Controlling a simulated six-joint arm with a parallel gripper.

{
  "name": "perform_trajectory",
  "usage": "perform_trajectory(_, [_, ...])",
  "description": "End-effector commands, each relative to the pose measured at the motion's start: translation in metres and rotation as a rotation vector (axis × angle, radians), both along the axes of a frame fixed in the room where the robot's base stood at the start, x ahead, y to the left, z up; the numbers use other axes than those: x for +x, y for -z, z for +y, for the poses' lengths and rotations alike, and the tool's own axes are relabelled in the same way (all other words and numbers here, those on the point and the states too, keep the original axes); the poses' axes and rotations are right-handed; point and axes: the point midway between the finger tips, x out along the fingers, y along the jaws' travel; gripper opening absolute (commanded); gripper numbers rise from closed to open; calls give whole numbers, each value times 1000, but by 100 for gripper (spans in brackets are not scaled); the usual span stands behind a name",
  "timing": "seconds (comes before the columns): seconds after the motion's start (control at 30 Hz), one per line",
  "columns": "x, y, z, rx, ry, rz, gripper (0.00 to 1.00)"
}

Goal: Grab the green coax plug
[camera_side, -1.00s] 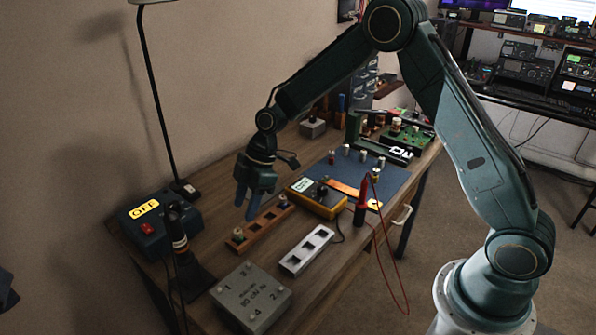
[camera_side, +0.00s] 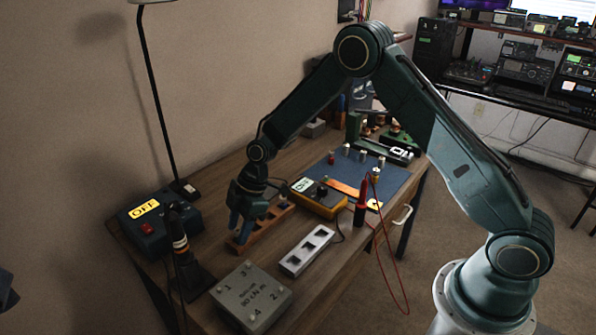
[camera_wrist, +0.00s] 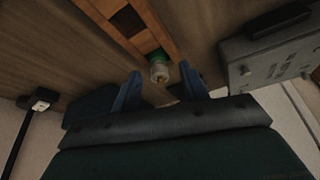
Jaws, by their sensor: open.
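The green coax plug (camera_wrist: 158,68), with a pale metal end, stands at the end of the wooden rack (camera_wrist: 92,14) in the wrist view. The rack also shows in the side view (camera_side: 268,226). My gripper (camera_wrist: 158,78) is open and points down. In the wrist view its two blue fingers are spread left and right of the plug, with a gap on each side. In the side view my gripper (camera_side: 241,226) is over the rack's near end and hides the plug there. I cannot tell how far its fingertips are above the rack.
A grey numbered box (camera_side: 250,296) and a silver slotted block (camera_side: 307,250) stand in front of the rack. A blue box marked OFF (camera_side: 160,222) and a dark stand are to the left. A yellow meter (camera_side: 320,200) lies right of the rack.

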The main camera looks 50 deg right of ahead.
Motion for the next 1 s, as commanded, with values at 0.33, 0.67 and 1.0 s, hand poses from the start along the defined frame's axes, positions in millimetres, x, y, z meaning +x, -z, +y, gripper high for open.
perform_trajectory(0.33, [1, 8, 3, -1, 1, 1, 44])
perform_trajectory(0.67, [1, 8, 3, -1, 1, 0, 38])
perform_trajectory(1.0, [1, 8, 3, -1, 1, 0, 0])
